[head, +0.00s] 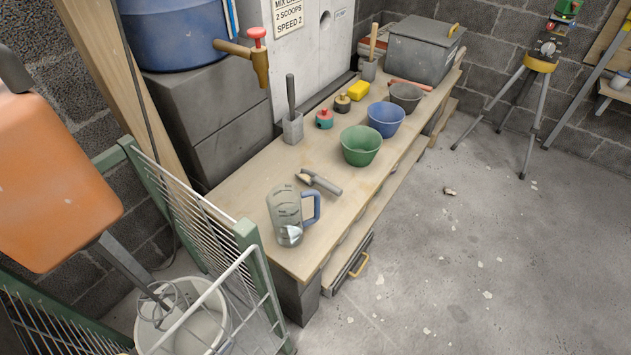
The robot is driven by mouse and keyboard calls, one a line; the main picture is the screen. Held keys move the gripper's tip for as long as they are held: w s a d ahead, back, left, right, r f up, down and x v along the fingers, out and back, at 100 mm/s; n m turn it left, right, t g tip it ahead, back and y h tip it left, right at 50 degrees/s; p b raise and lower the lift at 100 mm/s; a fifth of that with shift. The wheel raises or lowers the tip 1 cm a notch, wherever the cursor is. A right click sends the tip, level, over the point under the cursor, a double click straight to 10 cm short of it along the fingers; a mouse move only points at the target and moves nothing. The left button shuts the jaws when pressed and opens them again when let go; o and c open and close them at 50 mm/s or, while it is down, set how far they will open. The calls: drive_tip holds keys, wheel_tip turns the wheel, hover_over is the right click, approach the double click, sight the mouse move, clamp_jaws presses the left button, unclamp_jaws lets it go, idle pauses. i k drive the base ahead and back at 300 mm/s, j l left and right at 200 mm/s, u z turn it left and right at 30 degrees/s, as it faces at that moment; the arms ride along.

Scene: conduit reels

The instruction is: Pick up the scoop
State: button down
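The clear measuring jug (285,207) with a blue handle stands upright near the bench's near end. Something pale and shiny shows at its bottom; I cannot tell what. My gripper is not in view.
Green (362,147), blue (386,118) and dark bowls stand further along the bench. A dark-handled tool stands in a grey block (292,129). A wire gate (200,215), a white bucket (187,325) and an orange machine (50,170) crowd the left. The floor at right is mostly clear.

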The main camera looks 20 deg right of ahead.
sight(306, 175)
drive_tip(key=u, duration=1.95)
drive_tip(key=z, duration=1.9)
drive_tip(key=i+l+u, duration=0.1)
drive_tip(key=i+u, duration=0.15)
drive_tip(key=i, duration=0.2)
drive_tip(key=i+l+u, duration=0.2)
drive_tip(key=i, duration=0.2)
